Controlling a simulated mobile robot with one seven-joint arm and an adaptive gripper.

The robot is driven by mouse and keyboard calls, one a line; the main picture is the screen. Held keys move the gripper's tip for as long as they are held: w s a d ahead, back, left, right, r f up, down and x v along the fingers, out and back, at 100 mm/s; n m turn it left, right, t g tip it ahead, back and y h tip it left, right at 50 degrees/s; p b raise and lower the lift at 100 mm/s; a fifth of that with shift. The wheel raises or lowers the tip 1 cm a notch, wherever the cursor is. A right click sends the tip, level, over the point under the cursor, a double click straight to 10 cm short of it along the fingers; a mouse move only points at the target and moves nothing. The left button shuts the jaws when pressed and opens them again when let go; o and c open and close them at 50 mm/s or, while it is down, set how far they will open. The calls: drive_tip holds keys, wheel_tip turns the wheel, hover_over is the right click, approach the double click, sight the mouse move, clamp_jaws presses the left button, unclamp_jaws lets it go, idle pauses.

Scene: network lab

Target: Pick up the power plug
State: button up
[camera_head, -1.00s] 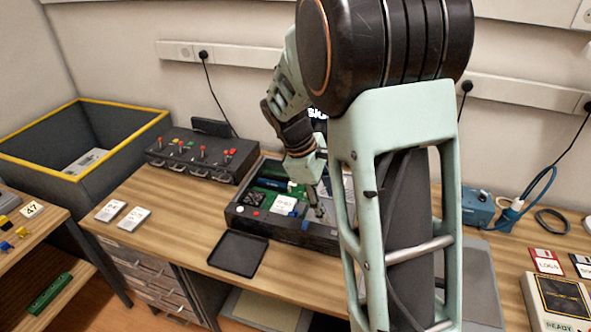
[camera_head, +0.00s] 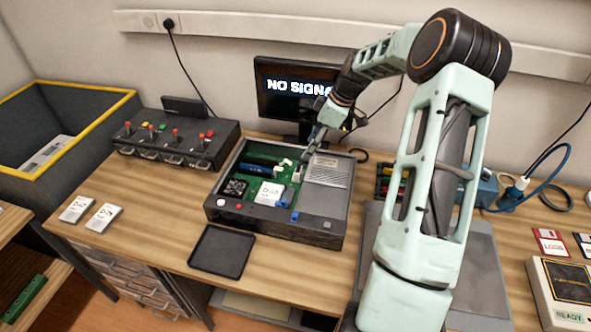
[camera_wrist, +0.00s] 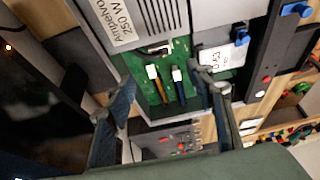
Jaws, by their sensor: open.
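My gripper (camera_head: 312,150) hangs over the rear of the open computer case (camera_head: 270,233), beside the grey power supply (camera_head: 327,172). In the wrist view my gripper (camera_wrist: 163,88) has its fingers spread, with nothing held between them. Between and beyond the fingers lies the green circuit board (camera_wrist: 182,48) with two white-ended strips. A small white block (camera_head: 297,176) stands near the power supply in the head view. A white plug (camera_head: 521,183) with a blue cable is at the right. I cannot tell for certain which piece is the power plug.
A black tray (camera_head: 222,251) lies empty before the case. A switch box (camera_head: 176,142) stands at left, and a monitor (camera_head: 296,95) reading "NO SIGNAL" behind. The case walls and power supply crowd my gripper. Bare tabletop (camera_head: 165,222) shows at left.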

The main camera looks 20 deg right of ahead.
hover_over(298, 170)
drive_tip(key=s+d, duration=0.1)
drive_tip(key=d, duration=0.1)
wheel_tip(298, 170, down, 4)
drive_tip(key=shift+s+d+p+x, duration=0.15)
drive_tip(key=shift+p+x, duration=0.3)
drive_tip(key=shift+x, duration=1.1)
drive_tip(key=shift+s+d+p+x, duration=0.1)
drive_tip(key=shift+p+x, duration=0.35)
drive_tip(key=shift+x, duration=1.15)
drive_tip(key=shift+f, duration=0.1)
drive_tip(key=shift+c, duration=0.5)
drive_tip(key=c, duration=0.9)
